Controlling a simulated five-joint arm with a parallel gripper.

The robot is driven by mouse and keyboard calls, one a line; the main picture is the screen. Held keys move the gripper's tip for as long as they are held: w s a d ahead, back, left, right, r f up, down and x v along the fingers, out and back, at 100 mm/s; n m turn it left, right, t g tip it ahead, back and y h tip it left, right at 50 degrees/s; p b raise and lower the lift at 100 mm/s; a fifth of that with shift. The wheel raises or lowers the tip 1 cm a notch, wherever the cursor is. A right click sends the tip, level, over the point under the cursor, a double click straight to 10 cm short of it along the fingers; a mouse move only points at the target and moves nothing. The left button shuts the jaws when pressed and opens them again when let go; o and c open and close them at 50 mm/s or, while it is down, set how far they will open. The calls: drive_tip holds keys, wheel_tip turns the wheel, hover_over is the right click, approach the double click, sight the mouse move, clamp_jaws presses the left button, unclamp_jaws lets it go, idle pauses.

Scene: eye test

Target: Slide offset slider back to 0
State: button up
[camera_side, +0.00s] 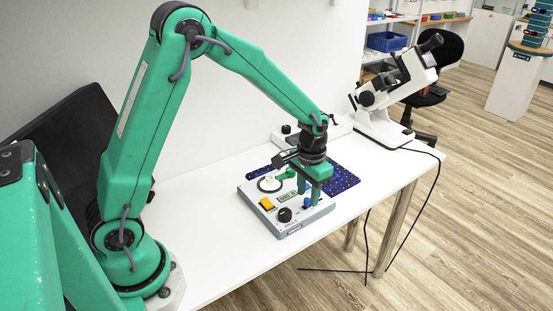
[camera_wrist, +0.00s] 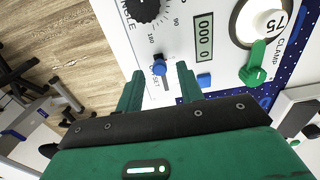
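The blue offset slider knob (camera_wrist: 159,67) stands on the white panel of a box-shaped instrument (camera_side: 262,213). In the wrist view it lies between the two green fingers of my gripper (camera_wrist: 158,82), with a gap on each side. In the side view my gripper (camera_side: 308,190) is low over the instrument's right part, and the blue knob (camera_side: 306,203) shows by the fingers. The fingers are apart and hold nothing. My gripper partly covers the slider's label; only its end, "SET", reads clearly. I cannot read the slider's position.
Near the slider are a black dial (camera_wrist: 143,8), a display (camera_wrist: 204,38) showing zeros, a blue button (camera_wrist: 204,80) and a green clamp lever (camera_wrist: 253,68). A yellow button (camera_side: 267,203) is at the panel's left. A blue mat (camera_side: 343,180) and white microscope-like device (camera_side: 385,125) stand right.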

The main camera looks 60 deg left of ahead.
sight(307, 199)
drive_tip(key=shift+r, duration=1.8)
drive_tip(key=shift+s+r, duration=0.1)
drive_tip(key=shift+r, duration=0.15)
drive_tip(key=s+r+t, duration=0.2)
drive_tip(key=s+r, duration=0.5)
drive_tip(key=s, duration=0.3)
drive_tip(key=s+a+r+t, duration=0.1)
drive_tip(key=s+r+t, duration=0.2)
drive_tip(key=s+r, duration=0.5)
drive_tip(key=s, duration=0.2)
drive_tip(key=shift+s+a+t, duration=0.2)
drive_tip(key=shift+s+t, duration=0.1)
